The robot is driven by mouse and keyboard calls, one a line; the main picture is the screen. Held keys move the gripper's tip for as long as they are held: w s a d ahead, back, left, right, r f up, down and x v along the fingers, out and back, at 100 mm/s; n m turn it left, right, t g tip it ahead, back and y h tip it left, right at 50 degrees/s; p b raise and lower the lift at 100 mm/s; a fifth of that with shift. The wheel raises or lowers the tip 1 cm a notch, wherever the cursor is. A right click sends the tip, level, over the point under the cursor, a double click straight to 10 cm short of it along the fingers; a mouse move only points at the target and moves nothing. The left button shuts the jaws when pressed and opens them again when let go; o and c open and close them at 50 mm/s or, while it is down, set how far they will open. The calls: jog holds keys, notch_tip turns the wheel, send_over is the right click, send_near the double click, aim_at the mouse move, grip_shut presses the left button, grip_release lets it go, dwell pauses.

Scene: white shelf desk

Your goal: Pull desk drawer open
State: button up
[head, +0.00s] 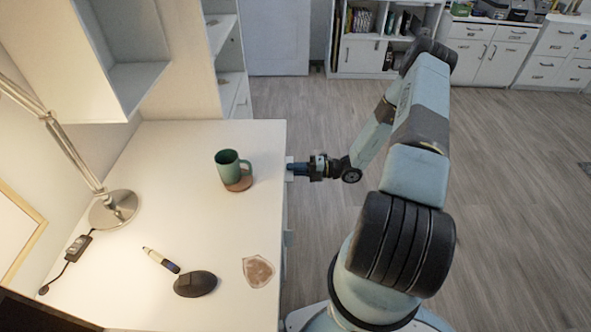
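The white desk (190,200) fills the left of the head view. Its right edge runs down the picture, and the drawer fronts face right, mostly hidden below the desktop's edge. A small pale part of the drawer side (289,239) shows below the edge. My gripper (291,169) reaches in from the right and points left at the desk's edge, level with the green mug. Its tip is at or very close to the drawer front. The fingers are too small to tell whether they are open or shut, or whether they hold a handle.
A green mug (229,168) stands on a coaster near the desk's right edge. A lamp (113,208), a black mouse (195,284), a pen (160,260) and a brown coaster (257,271) are on the desktop. The wooden floor (510,200) to the right is clear. White cabinets (490,50) stand behind.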

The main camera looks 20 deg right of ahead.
grip_shut()
jog(key=shift+s+f, duration=0.1)
dwell(0.9)
